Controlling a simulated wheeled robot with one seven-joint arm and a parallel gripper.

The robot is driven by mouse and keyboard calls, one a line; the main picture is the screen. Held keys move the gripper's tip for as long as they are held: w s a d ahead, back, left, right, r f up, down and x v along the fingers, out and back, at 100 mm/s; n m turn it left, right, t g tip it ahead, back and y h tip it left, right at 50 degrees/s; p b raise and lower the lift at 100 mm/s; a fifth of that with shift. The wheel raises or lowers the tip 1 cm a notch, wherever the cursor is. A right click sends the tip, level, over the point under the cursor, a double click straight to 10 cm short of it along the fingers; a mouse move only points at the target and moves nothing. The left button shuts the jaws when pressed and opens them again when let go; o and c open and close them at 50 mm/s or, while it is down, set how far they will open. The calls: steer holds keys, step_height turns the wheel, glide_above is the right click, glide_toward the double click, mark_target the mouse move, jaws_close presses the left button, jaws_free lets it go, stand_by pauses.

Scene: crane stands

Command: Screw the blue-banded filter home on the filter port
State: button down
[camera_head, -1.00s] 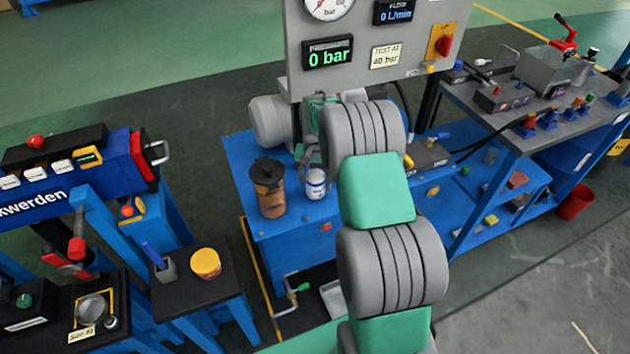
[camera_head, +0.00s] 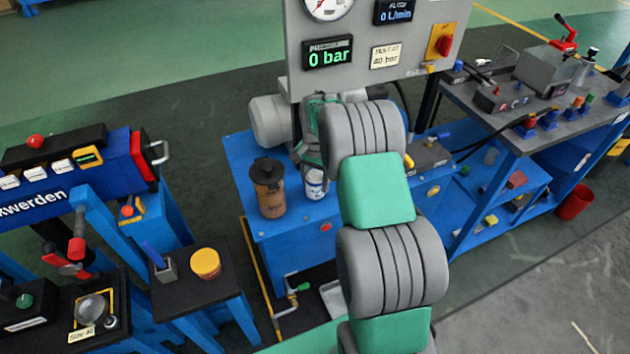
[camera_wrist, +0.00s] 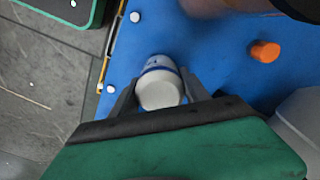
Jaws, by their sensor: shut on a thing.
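The blue-banded filter (camera_head: 314,188) is a small white can on the blue bench in the head view, its upper part covered by my gripper. In the wrist view the filter (camera_wrist: 158,88) shows its pale round end and a blue band. My gripper (camera_wrist: 158,95) is shut on the filter, with one dark finger on each side. In the head view my gripper (camera_head: 313,166) comes down over the filter from behind my arm. I cannot make out the filter port, or whether the filter touches it.
A brown canister with a black cap (camera_head: 269,190) stands close to the left of the filter. A grey motor (camera_head: 269,122) is behind it, below the gauge panel (camera_head: 375,62), which reads 0 bar. A red button (camera_head: 326,226) is on the bench front.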

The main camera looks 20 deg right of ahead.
mark_target(316, 175)
steer(key=shift+m, duration=0.5)
steer(key=shift+m, duration=0.5)
steer(key=c, duration=1)
jaws_free()
steer(key=shift+m, duration=0.5)
steer(key=o, duration=0.5)
steer(key=shift+o, duration=0.2)
steer(key=shift+r+p, duration=1.55)
steer(key=shift+r, duration=1)
